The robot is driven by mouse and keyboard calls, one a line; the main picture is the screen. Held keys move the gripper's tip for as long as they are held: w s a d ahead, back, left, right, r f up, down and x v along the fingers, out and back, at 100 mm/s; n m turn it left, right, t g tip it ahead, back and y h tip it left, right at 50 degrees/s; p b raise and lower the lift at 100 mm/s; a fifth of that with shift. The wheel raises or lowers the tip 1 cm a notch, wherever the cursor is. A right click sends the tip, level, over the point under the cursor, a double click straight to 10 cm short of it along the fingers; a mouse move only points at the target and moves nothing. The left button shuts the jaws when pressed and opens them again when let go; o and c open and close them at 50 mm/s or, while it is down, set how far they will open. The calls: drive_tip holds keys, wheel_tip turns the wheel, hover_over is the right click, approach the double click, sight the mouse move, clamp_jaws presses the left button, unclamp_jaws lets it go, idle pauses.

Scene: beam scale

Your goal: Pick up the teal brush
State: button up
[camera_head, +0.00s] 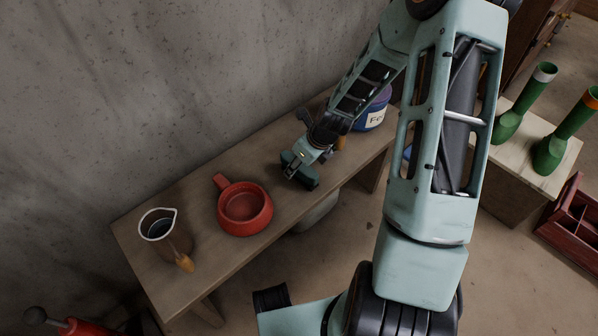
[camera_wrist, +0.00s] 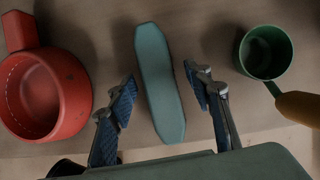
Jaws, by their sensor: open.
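The teal brush (camera_wrist: 160,82) shows in the wrist view as a long, narrow teal block lying on the wooden bench top (camera_wrist: 105,25). It runs nearly straight up the picture, slightly slanted. My gripper (camera_wrist: 163,80) is open above it, with one finger on each side of the brush and a visible gap to both. Nothing is held. In the head view my gripper (camera_head: 297,172) is low over the middle of the bench, and I cannot clearly tell the brush from the gripper there.
A red pot (camera_head: 244,210) stands left of the gripper, with a brown jug (camera_head: 158,228) farther left. A green cup (camera_wrist: 265,52) with a wooden handle is right of the brush in the wrist view. A blue labelled tin (camera_head: 372,112) stands at the bench's far end, by the wall.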

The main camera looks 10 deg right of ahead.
drive_tip(key=shift+f, duration=0.2)
idle(0.6)
clamp_jaws()
drive_tip(key=shift+r, duration=0.2)
idle(0.3)
wheel_tip(320, 180, up, 4)
drive_tip(key=p, duration=0.3)
drive_tip(key=shift+f, duration=0.25)
drive_tip(key=s+r+p, duration=0.9)
drive_tip(key=s+p, duration=0.4)
drive_tip(key=p, duration=0.2)
drive_tip(key=shift+s+r+p, duration=0.35)
drive_tip(key=shift+s+r, duration=0.05)
